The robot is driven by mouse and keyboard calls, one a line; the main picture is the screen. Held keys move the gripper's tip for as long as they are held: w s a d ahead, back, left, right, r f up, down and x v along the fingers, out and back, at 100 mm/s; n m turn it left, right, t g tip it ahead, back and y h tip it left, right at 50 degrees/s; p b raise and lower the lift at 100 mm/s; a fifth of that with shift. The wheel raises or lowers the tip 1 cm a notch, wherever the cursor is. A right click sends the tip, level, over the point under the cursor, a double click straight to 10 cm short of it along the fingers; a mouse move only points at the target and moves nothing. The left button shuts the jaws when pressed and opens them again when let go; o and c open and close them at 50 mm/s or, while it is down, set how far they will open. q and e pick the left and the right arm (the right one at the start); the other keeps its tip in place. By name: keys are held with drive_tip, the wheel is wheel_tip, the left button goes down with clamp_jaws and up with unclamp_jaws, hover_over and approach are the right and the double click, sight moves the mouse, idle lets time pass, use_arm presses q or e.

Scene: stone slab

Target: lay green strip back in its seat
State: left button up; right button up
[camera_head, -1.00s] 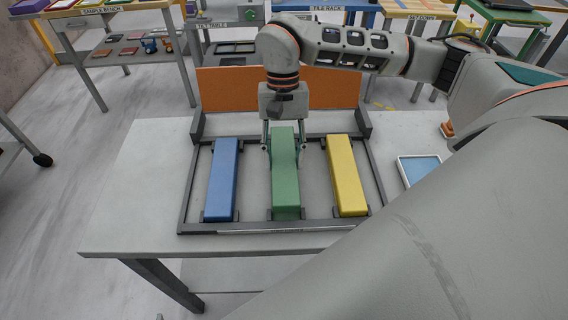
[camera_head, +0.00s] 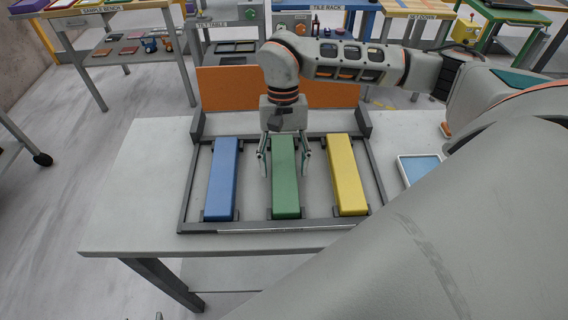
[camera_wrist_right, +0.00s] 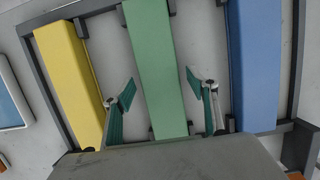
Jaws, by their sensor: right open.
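The green strip (camera_head: 285,180) lies in the middle of a dark frame (camera_head: 182,205), between the blue strip (camera_head: 221,180) and the yellow strip (camera_head: 346,178). It rests lengthwise, with its near end between small dark blocks. My right gripper (camera_head: 285,168) is open over the far part of the green strip, one finger on each side and apart from it. In the right wrist view the green strip (camera_wrist_right: 152,65) runs between the spread fingertips (camera_wrist_right: 160,90), with gaps on both sides. My left gripper is not in view.
The frame sits on a light grey table (camera_head: 140,190). An orange panel (camera_head: 225,90) stands behind it. A white tray with a blue inside (camera_head: 420,168) lies to the right. Bare table shows left of the frame.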

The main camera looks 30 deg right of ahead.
sight(284, 159)
drive_tip(key=v, duration=1.2)
drive_tip(key=shift+r, duration=0.15)
drive_tip(key=shift+s, duration=0.1)
